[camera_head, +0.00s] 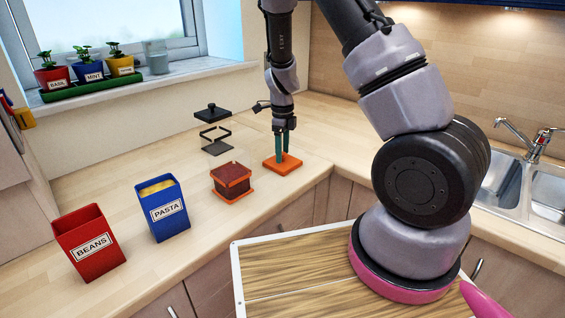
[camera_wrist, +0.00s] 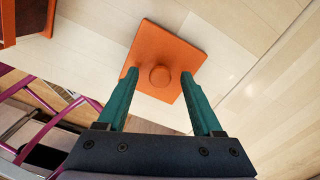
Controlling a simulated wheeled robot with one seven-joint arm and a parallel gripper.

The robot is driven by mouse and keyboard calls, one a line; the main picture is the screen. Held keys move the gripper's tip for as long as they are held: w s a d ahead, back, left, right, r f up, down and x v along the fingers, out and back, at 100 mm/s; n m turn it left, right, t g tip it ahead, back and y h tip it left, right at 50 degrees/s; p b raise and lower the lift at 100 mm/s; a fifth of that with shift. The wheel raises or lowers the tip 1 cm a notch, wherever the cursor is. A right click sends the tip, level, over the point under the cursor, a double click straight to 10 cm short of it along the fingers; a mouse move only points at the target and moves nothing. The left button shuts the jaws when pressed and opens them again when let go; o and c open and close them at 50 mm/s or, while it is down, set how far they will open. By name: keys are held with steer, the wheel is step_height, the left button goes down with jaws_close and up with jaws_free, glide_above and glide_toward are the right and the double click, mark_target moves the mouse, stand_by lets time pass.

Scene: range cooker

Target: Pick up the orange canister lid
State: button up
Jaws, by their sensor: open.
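The orange lid (camera_head: 281,166) is a flat square with a round knob, lying on the wooden counter near its corner. In the wrist view the lid (camera_wrist: 165,45) fills the top middle, knob facing me. My gripper (camera_head: 284,156) points down over the lid. In the wrist view its two teal fingers (camera_wrist: 160,88) are spread apart, with the knob in line between and just beyond their tips. Nothing is held. I cannot tell the exact height of the tips above the lid. An orange-framed canister with dark contents (camera_head: 232,180) stands open to the left of the lid.
A blue pasta canister (camera_head: 163,208) and a red beans canister (camera_head: 89,242) stand further left. A black-framed canister (camera_head: 215,140) stands behind, with a black lid (camera_head: 212,113) beyond it. Potted herbs (camera_head: 91,71) line the windowsill. A sink (camera_head: 547,190) is at the right.

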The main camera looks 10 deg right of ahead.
jaws_close()
steer(key=shift+r, duration=0.15)
